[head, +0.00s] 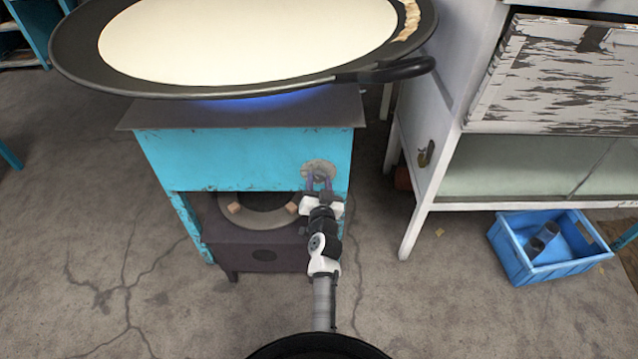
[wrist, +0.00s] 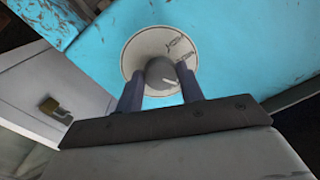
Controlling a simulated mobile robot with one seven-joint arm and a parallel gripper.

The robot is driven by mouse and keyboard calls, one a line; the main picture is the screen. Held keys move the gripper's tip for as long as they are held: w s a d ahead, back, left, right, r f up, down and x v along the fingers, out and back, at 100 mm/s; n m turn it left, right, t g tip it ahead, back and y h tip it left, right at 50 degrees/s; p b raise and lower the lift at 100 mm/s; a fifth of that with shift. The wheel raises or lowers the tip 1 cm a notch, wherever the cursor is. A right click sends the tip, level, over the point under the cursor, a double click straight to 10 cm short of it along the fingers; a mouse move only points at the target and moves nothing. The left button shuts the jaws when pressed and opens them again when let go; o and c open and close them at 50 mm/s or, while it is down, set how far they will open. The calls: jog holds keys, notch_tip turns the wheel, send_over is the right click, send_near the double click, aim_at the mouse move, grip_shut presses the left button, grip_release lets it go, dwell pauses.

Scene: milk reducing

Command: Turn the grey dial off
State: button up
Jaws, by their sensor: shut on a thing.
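The grey dial (wrist: 160,77) sits on a round pale plate (wrist: 137,50) with dark markings, fixed to the front of the turquoise stove (head: 240,160). The plate also shows in the head view (head: 320,167), at the stove's upper right. My gripper (head: 319,183) reaches up to the dial from below. In the wrist view its two dark fingers (wrist: 160,88) are shut on the dial, one on each side. A light line shows on the dial's face. A blue glow (head: 265,104) is visible under the pan, above the stove top.
A large dark pan (head: 75,45) of white liquid stands over the stove, its handle (head: 385,71) jutting right above the dial. A white cabinet (head: 415,140) stands to the right. A blue crate (head: 530,272) lies on the floor. Floor left of the stove is clear.

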jog(key=m, duration=0.6)
jog(key=shift+b, duration=0.3)
jog(key=shift+m, duration=0.3)
jog(key=o, duration=1)
